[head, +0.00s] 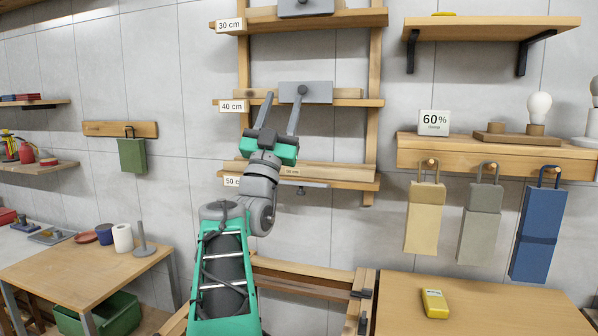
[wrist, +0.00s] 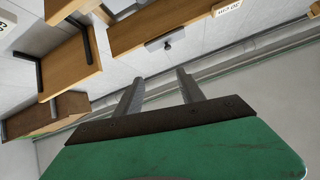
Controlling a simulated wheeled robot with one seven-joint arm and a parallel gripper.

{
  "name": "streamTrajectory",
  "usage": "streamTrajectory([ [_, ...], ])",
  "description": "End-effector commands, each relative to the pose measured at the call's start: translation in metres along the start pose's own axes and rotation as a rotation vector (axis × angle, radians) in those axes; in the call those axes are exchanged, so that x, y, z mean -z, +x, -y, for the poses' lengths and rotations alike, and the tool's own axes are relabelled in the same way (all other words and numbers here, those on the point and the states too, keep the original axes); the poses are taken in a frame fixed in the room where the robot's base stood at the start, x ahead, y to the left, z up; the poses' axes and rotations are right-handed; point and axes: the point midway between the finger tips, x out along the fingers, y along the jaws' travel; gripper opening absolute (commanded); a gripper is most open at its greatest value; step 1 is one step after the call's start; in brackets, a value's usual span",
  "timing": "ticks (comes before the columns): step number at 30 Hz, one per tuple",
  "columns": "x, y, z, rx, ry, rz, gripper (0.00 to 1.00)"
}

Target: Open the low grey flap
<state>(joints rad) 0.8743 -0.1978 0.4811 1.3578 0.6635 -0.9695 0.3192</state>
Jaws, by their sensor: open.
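Grey flaps with dark knobs are on the wooden rack in the head view. One grey flap (head: 318,92) is at the 40 cm shelf, and an upper grey flap (head: 318,7) is at the 30 cm shelf.
A wooden rack post (head: 371,145) stands right of the flaps. Several bags hang from the right shelf (head: 500,150), including a blue one (head: 538,235). A yellow device (head: 434,303) lies on the right table (head: 510,310). A left table (head: 75,268) holds a white roll (head: 122,238).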

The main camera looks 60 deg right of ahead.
Motion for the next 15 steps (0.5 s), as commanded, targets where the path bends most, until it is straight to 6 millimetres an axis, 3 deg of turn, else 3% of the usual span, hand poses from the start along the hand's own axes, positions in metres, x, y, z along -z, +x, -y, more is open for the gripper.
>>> streamTrajectory([
  [3, -0.083, -0.04, -0.012, -0.022, -0.039, 0.298, 0.46],
  [7, -0.171, -0.1, -0.024, -0.04, -0.107, 0.634, 0.46],
  [9, -0.197, -0.125, -0.029, -0.048, -0.137, 0.771, 0.46],
  [12, -0.216, -0.145, -0.035, -0.057, -0.173, 0.89, 0.46],
  [15, -0.224, -0.147, -0.039, -0.053, -0.201, 0.921, 0.46],
])
